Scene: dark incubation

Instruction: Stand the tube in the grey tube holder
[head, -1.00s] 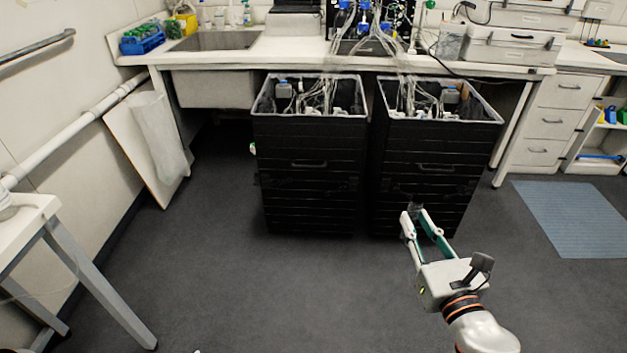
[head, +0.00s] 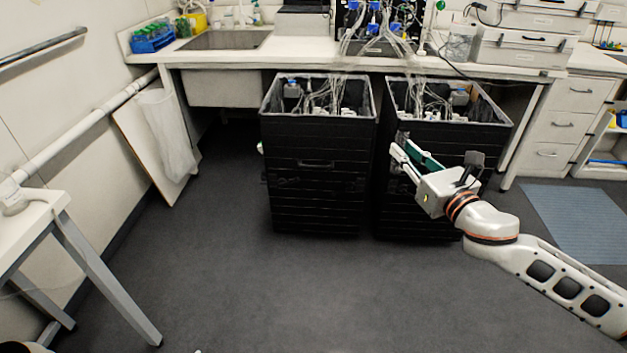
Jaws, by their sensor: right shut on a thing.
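My right gripper (head: 400,146) is raised in front of the right black bin, its fingers pointing up and to the left. It is shut on a thin thing, taken to be the tube, which is too small and dark against the bin to make out clearly. My left gripper is not in view. I cannot make out a grey tube holder in this view.
Two black bins (head: 317,185) (head: 440,100) with tubing stand under the far bench (head: 300,60). A white table (head: 30,222) stands at left. The middle floor is clear.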

